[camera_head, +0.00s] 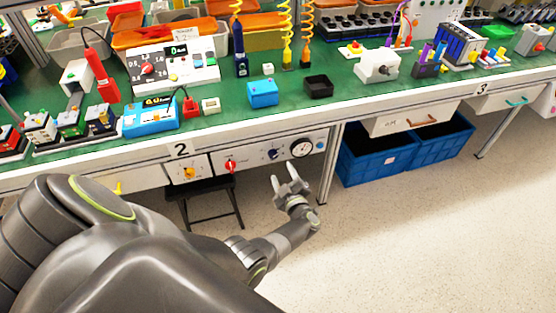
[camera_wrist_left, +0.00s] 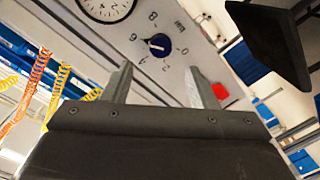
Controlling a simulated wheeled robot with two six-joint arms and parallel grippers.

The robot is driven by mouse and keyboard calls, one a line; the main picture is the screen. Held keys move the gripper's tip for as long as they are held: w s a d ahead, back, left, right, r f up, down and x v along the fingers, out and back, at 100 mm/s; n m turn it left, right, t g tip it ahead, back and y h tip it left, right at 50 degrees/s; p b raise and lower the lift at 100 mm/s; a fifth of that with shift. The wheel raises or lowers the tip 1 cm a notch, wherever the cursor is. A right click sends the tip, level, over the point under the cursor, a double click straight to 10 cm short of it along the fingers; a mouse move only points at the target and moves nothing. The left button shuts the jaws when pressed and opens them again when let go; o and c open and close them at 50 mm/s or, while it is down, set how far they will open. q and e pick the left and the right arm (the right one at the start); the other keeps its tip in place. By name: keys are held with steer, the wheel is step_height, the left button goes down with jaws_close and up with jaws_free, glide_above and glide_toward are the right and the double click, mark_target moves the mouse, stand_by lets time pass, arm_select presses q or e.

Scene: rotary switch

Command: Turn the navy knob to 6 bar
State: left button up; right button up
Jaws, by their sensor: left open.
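The navy knob (camera_head: 273,154) is on the light front panel under the bench edge, between a red knob and a round gauge. In the left wrist view the navy knob (camera_wrist_left: 159,45) sits in a ring of printed numbers, seen turned. It has a small white mark, but I cannot read its exact setting. My left gripper (camera_head: 284,174) is open and empty, in front of and a little below the panel. In the left wrist view its fingertips (camera_wrist_left: 158,77) are spread to either side below the knob, apart from it. My right gripper is not in view.
The round gauge (camera_head: 302,149) is right of the knob and the red knob (camera_head: 230,165) is left. A yellow knob (camera_head: 188,172) is further left. A black stool (camera_head: 205,186) stands below the panel. Blue crates (camera_head: 375,166) are under the bench. Floor in front is clear.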

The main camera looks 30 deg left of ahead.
arm_select(q)
steer(key=p+v, duration=0.1)
steer(key=v, duration=0.8)
steer(key=shift+s+d+p, duration=0.15)
steer(key=shift+d+p, duration=0.1)
steer(key=shift+p, duration=0.05)
